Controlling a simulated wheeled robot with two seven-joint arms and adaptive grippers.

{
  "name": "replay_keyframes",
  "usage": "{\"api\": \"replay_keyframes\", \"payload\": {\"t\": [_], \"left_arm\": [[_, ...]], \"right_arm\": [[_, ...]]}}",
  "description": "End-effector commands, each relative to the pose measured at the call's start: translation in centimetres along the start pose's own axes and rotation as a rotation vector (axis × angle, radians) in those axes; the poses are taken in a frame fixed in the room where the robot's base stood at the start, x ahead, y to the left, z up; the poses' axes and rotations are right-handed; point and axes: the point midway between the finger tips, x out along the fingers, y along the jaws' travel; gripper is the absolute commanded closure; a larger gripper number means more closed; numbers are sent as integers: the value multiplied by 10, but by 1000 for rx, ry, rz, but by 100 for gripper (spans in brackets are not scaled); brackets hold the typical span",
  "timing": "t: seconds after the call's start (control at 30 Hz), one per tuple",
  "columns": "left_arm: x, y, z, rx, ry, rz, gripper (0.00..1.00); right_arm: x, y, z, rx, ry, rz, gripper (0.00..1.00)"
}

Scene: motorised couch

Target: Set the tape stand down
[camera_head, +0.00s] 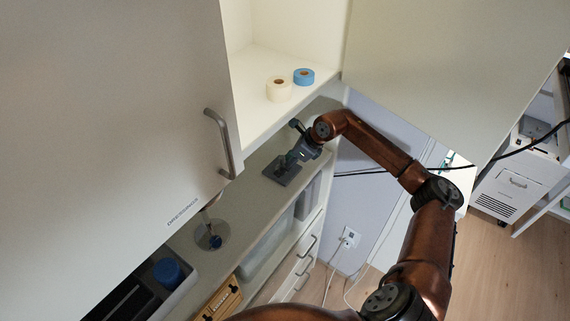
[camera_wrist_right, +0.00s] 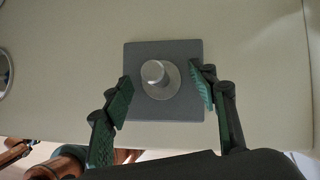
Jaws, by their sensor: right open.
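The tape stand has a square grey base (camera_head: 283,171) with a short silver post. It is on the counter beneath the open wall cabinet, and it appears flat on the counter top. In the right wrist view the base (camera_wrist_right: 187,52) and the round post (camera_wrist_right: 153,72) are seen from above. My right gripper (camera_wrist_right: 162,92) is open, with one finger on each side of the post and a gap to both. In the head view my right gripper (camera_head: 298,153) is just above the stand and hides part of it. My left gripper is out of view.
A cream tape roll (camera_head: 279,89) and a blue tape roll (camera_head: 304,76) sit on the cabinet shelf. A cabinet door marked DRESSINGS (camera_head: 140,130) hangs at left. A round-based metal stand (camera_head: 211,233) and a bin with a blue-capped item (camera_head: 168,271) are nearer on the counter.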

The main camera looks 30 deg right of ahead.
Motion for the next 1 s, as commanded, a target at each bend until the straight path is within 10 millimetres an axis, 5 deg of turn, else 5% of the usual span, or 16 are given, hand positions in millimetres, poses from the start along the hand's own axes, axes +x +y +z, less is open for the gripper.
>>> {"api": "replay_keyframes", "payload": {"t": [0.3, 0.6, 1.0], "left_arm": [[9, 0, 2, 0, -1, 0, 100], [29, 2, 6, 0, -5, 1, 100], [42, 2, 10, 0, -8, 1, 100]], "right_arm": [[-12, -2, 0, -3, 0, -5, 47], [-43, -1, -52, 1, 6, -3, 47], [-70, -1, -91, 2, 3, -1, 47]]}}
